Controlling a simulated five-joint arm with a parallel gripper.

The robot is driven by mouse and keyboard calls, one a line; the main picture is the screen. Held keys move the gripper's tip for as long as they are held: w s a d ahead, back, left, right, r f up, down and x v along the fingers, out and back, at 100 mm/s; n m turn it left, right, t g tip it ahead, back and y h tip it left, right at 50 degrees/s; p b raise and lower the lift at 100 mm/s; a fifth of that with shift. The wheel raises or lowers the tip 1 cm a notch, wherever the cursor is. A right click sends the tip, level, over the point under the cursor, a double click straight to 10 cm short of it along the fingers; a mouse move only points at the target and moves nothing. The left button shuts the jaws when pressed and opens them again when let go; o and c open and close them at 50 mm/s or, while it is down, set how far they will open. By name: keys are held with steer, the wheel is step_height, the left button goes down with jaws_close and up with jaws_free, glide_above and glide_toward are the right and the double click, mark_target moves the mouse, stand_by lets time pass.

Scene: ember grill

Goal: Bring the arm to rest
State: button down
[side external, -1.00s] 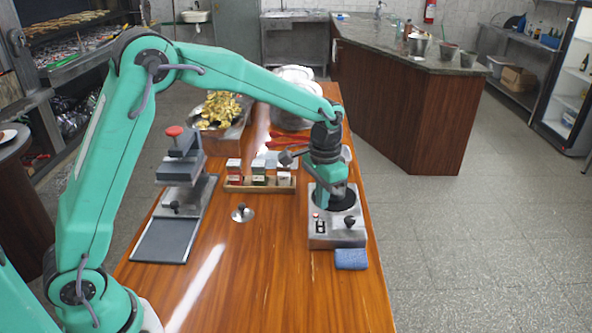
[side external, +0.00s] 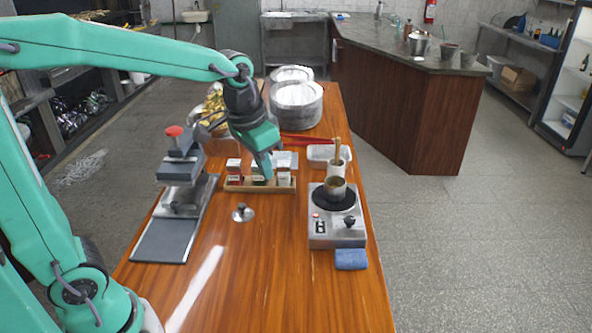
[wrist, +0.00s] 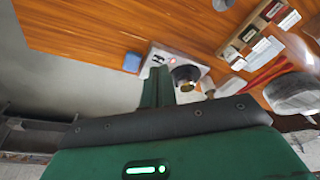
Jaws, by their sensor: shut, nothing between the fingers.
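My gripper (side external: 268,172) is shut and empty. In the side view it hangs above the wooden table, over the rack of small boxes. The upper arm reaches across the top left of the picture. In the wrist view the closed green fingers (wrist: 157,88) point toward the hot plate, which shows beyond them. A small pot (side external: 335,189) stands on the hot plate (side external: 322,230), apart from my gripper.
A press with a red knob (side external: 174,131) stands left on the table. The box rack (side external: 262,189), a small lid (side external: 242,213), a blue cloth (side external: 351,259) and stacked metal pans (side external: 297,108) are also there. The table's near part (side external: 290,290) is clear.

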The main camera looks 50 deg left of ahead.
steer(key=s+a+n+t, duration=0.1)
steer(key=s+a+t, duration=0.1)
steer(key=s, duration=1.1)
steer(key=shift+s+a+r+n+t, duration=0.3)
steer(key=shift+s+a+r+t, duration=0.05)
steer(key=shift+t, duration=0.05)
stand_by(0.5)
